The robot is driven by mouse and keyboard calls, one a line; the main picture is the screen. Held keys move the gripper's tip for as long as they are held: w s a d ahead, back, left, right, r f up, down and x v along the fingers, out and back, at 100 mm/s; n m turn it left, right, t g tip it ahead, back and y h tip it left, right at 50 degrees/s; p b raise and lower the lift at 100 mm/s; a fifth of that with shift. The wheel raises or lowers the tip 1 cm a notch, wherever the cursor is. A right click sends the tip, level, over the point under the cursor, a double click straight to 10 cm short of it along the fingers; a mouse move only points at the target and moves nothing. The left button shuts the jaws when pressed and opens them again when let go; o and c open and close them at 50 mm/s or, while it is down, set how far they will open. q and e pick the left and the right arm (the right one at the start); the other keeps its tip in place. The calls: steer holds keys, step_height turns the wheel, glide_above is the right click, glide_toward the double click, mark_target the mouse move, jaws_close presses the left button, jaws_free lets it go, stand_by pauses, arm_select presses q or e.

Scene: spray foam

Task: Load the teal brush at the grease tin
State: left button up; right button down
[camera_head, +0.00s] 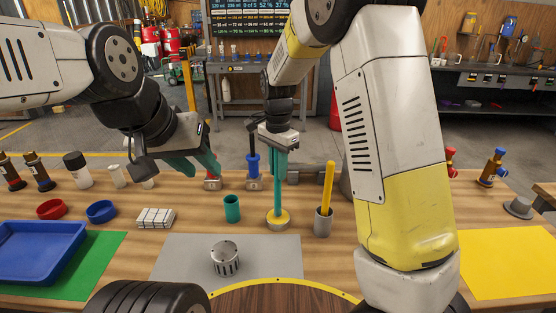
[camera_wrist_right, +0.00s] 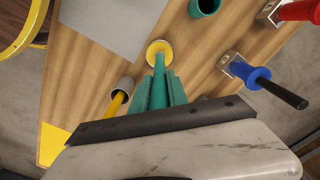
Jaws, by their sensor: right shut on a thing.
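The teal brush (camera_head: 278,192) stands upright with its lower end in the grease tin (camera_head: 279,226), a low grey tin with yellow grease. My right gripper (camera_head: 278,153) is shut on the upper part of the brush, above the tin. The right wrist view shows the brush (camera_wrist_right: 159,68) between my gripper's teal fingers (camera_wrist_right: 159,90), its far end over the yellow of the tin (camera_wrist_right: 153,44). How deep the tip sits is hidden. My left gripper (camera_head: 195,163) hangs to the left above the table, its teal fingers apart and empty.
A teal cup (camera_head: 232,208) stands left of the tin. A grey cup (camera_head: 323,224) with a yellow-handled tool (camera_head: 328,182) stands close on its right. A slotted metal cylinder (camera_head: 225,260) sits on the grey mat (camera_head: 180,265). A blue-handled tool (camera_head: 253,165) stands behind.

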steer(key=shift+f, duration=0.55)
stand_by(1.7)
step_height(320, 180, up, 7)
stand_by(0.8)
stand_by(0.5)
